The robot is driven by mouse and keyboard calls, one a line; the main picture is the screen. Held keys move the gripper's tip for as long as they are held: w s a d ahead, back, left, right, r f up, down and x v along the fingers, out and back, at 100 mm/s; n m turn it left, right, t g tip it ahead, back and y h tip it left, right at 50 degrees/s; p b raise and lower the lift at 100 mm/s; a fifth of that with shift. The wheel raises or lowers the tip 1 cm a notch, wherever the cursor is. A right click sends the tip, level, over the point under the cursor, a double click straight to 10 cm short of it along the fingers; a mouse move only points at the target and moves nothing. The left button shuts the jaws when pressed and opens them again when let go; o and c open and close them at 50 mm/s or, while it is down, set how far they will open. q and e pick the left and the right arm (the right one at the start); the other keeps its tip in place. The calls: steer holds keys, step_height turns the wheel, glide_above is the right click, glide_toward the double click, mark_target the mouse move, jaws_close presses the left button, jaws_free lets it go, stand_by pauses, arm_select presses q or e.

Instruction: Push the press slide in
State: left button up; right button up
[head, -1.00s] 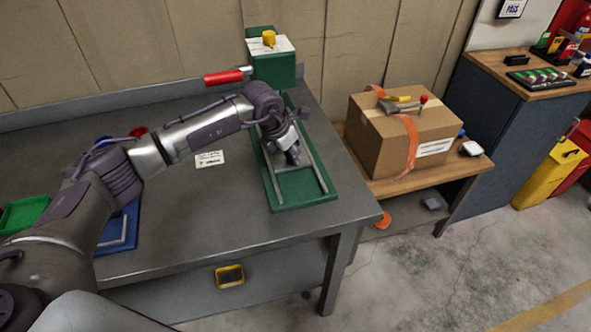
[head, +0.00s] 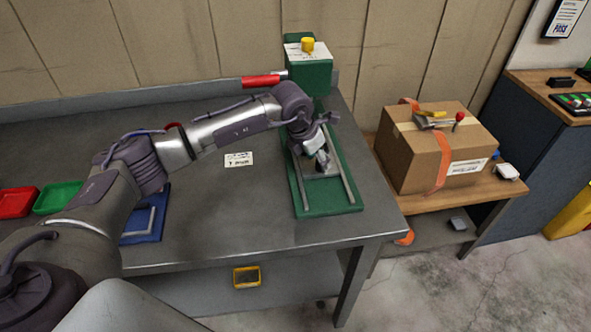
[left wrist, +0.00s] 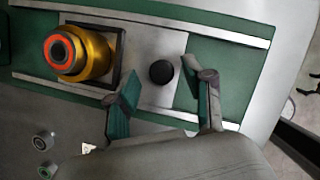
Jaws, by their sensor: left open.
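The green press (head: 308,75) stands at the back of the grey bench, with a long green base (head: 330,205) and two metal rails running toward the front edge. The slide (head: 322,172) is a pale metal plate between the rails, partly hidden by my gripper. In the left wrist view, the slide plate (left wrist: 147,98) carries a round black knob (left wrist: 161,72) and a gold cylinder (left wrist: 88,55) with an orange ring, seated in a dark square frame. My left gripper (left wrist: 163,84) is open, its fingers on either side of the knob in the picture; contact cannot be told.
A red lever (head: 261,81) sticks out left of the press head. A cardboard box (head: 437,150) stands on a lower table at right.

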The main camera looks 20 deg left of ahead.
arm_select(q)
steer(key=s+a, duration=0.2)
steer(key=s, duration=0.1)
steer(key=s+a, duration=0.1)
steer(key=s, duration=0.2)
steer(key=s+a, duration=0.2)
steer(key=s, duration=0.2)
steer(key=shift+a+f, duration=0.15)
steer(key=shift+a, duration=0.15)
arm_select(e)
steer(key=shift+a, duration=0.1)
